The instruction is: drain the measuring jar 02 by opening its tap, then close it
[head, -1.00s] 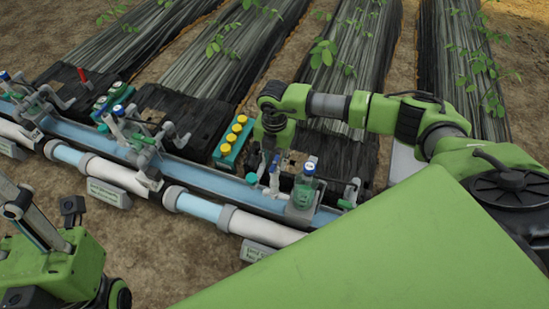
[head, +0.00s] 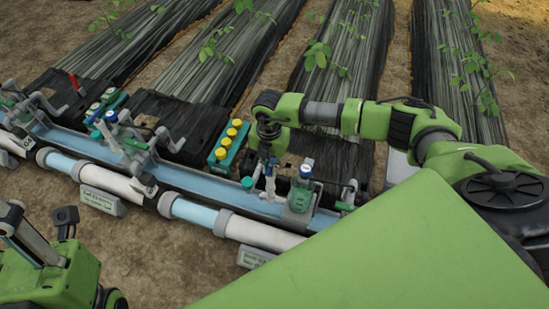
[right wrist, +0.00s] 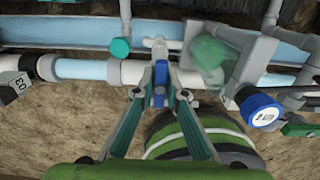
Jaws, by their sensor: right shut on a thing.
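The measuring jar (head: 300,196) is clear with a blue cap and greenish liquid, and stands in a grey holder on the pipe skid. It also shows, tilted by the view, in the right wrist view (right wrist: 213,58), with its blue cap (right wrist: 259,109) at the lower right; I cannot read its number clearly. My right gripper (head: 270,178) is beside it, to its left. In the right wrist view my right gripper (right wrist: 160,78) is shut on a small blue tap handle (right wrist: 159,96), below a grey pipe fitting.
A teal valve knob (head: 248,183) is just left of my right gripper. A green rack with yellow caps (head: 229,142) stands behind the pipe. Other jars and taps crowd the pipe's left part. A block marked 03 (right wrist: 18,92) is at the wrist view's left edge.

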